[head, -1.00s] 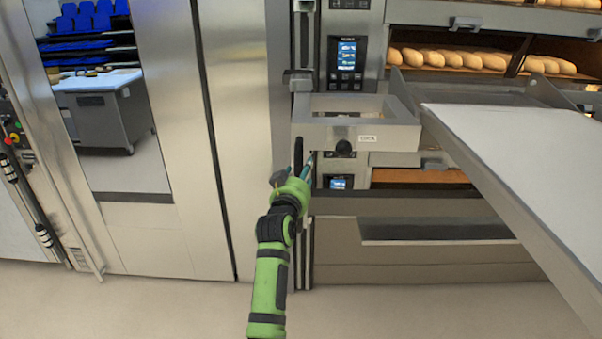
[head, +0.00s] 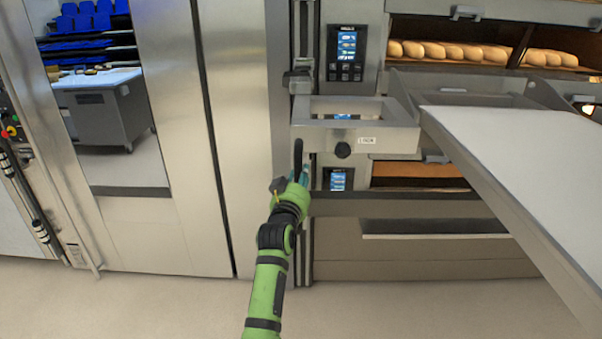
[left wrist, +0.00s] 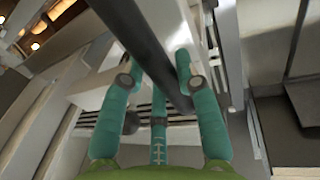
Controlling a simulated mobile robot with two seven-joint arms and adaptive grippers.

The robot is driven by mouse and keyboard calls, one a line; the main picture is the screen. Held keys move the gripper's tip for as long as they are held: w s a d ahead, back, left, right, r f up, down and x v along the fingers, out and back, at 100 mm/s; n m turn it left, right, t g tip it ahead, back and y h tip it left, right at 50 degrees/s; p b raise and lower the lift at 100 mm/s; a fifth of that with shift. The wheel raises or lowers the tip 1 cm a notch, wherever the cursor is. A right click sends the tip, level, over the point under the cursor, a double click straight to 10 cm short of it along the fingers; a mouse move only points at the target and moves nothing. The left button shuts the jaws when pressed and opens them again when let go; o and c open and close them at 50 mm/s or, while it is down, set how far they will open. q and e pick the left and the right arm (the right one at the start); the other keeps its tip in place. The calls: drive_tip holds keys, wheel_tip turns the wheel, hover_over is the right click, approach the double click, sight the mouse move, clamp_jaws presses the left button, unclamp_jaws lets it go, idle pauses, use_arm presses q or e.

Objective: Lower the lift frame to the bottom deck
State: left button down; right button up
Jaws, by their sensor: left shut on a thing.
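The lift frame (head: 387,139) is a grey metal box-like frame with a black knob (head: 343,150) and a small label on its front. It stands in front of the deck ovens, level with a gap between the upper and lower displays. A black upright handle (head: 298,153) sits at its left end. My left gripper (head: 298,178) is at the lower part of this handle. In the left wrist view, the teal fingers (left wrist: 158,88) close around the dark handle bar (left wrist: 145,40). My right gripper is in neither view.
A long pale loader surface (head: 530,160) extends from the frame toward the front right. Loaves (head: 440,50) lie in an upper deck. A lower deck opening (head: 415,170) shows below the frame. Steel panels (head: 165,100) stand left; the floor (head: 150,305) in front is clear.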

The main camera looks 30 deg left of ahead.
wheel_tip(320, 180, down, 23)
drive_tip(key=b, duration=2.1)
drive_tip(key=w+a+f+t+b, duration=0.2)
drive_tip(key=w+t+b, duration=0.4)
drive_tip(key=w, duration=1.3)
use_arm(q)
wheel_tip(320, 180, down, 58)
drive_tip(key=b, duration=1)
drive_tip(key=shift+f, duration=0.15)
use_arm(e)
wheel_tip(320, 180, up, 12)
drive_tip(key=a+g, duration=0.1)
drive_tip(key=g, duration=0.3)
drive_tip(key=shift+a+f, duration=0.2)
use_arm(q)
drive_tip(key=shift+w+a, duration=0.1)
